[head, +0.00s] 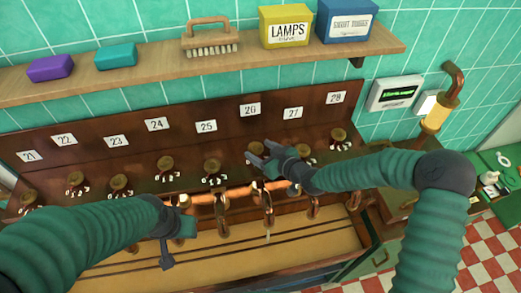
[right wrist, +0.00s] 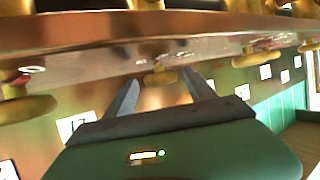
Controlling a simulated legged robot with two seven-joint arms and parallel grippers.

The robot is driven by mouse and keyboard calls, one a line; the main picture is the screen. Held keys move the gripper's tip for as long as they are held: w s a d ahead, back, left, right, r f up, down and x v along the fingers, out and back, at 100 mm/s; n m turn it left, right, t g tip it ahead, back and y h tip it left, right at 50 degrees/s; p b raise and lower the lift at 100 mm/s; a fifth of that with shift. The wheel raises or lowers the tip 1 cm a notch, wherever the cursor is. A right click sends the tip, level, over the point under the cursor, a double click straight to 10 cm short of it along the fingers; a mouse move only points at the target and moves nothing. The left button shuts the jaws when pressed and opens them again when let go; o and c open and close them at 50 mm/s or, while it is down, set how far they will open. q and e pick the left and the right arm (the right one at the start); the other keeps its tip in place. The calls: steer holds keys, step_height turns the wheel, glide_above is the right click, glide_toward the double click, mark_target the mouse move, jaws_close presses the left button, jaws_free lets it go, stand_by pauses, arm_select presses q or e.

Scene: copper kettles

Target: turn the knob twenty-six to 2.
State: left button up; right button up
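The label 26 (head: 250,110) is on the brown panel in the head view. Its brass knob (head: 255,147) sits below it, partly covered by my right gripper (head: 262,155). The knob's number scale and pointer are hidden there. In the right wrist view the two fingers of my right gripper (right wrist: 160,92) stand apart, with a brass knob (right wrist: 160,78) between and beyond their tips. I cannot tell whether they touch it.
Other numbered knobs stand in the row, with knob 25 (head: 211,168) to the left and knob 27 (head: 304,152) to the right. Copper pipework with taps (head: 267,208) runs just in front, over the trough (head: 290,243). A shelf (head: 160,57) with boxes and a brush is above.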

steer(key=shift+o, duration=0.2)
steer(key=shift+r, duration=0.1)
steer(key=shift+s+d+r, duration=0.1)
steer(key=shift+s+d, duration=0.15)
steer(key=b+v, duration=0.1)
steer(key=v, duration=0.5)
steer(key=shift+d, duration=0.1)
steer(key=v, duration=1)
steer(key=shift+s, duration=0.1)
